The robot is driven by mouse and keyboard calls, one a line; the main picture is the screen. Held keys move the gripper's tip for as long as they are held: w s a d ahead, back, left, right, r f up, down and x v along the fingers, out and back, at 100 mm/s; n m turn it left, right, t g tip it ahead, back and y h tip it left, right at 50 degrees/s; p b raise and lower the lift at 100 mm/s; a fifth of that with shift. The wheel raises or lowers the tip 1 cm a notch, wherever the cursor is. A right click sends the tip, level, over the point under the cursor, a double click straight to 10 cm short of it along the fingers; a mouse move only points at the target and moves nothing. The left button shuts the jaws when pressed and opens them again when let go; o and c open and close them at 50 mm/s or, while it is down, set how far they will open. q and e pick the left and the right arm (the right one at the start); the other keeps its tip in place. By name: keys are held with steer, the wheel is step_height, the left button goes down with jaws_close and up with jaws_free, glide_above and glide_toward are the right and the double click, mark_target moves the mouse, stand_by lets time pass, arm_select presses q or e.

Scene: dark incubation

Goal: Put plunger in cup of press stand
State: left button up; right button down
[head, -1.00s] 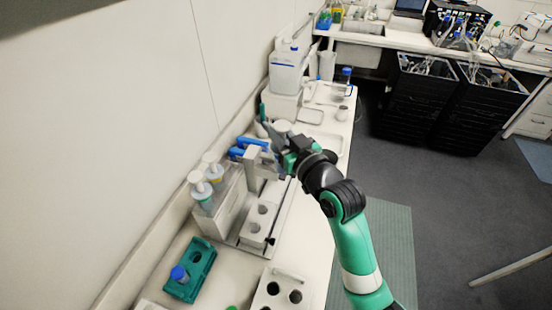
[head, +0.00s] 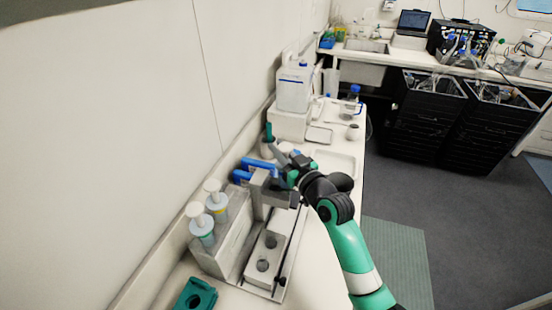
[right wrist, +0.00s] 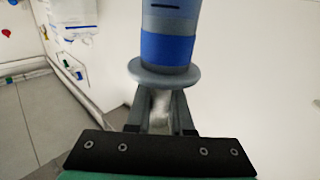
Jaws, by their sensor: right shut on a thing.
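In the head view my right gripper (head: 291,172) is at the press stand (head: 259,187), beside its upper arm and blue handles (head: 264,165). In the right wrist view the jaws (right wrist: 160,112) are shut on the narrow part below the flange of a grey cylinder with a blue band (right wrist: 167,48), apparently the plunger. Its far end is cut off by the top of the picture. In the head view a pale grey end shows by the jaws, partly hidden by the gripper. I cannot make out the stand's cup. My left gripper is not in view.
Two white-topped bottles (head: 206,222) stand in a grey holder left of the stand. A pale block with round holes (head: 266,252) lies on its base. A teal rack (head: 196,295) is at the bottom edge. A white canister (head: 294,89) stands farther back.

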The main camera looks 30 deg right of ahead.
steer(key=shift+s+f+b, duration=0.1)
steer(key=shift+f+b, duration=0.25)
steer(key=shift+f, duration=0.95)
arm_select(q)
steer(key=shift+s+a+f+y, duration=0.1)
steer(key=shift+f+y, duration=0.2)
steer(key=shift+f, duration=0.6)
arm_select(e)
steer(key=c, duration=0.8)
jaws_free()
steer(key=shift+r+p, duration=0.35)
steer(key=shift+s+f, duration=0.15)
steer(key=shift+s, duration=0.15)
arm_select(q)
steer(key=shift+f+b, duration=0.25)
steer(key=shift+b, duration=0.3)
arm_select(e)
steer(key=s, duration=1.1)
steer(key=shift+s+a, duration=0.25)
steer(key=shift+a, duration=0.05)
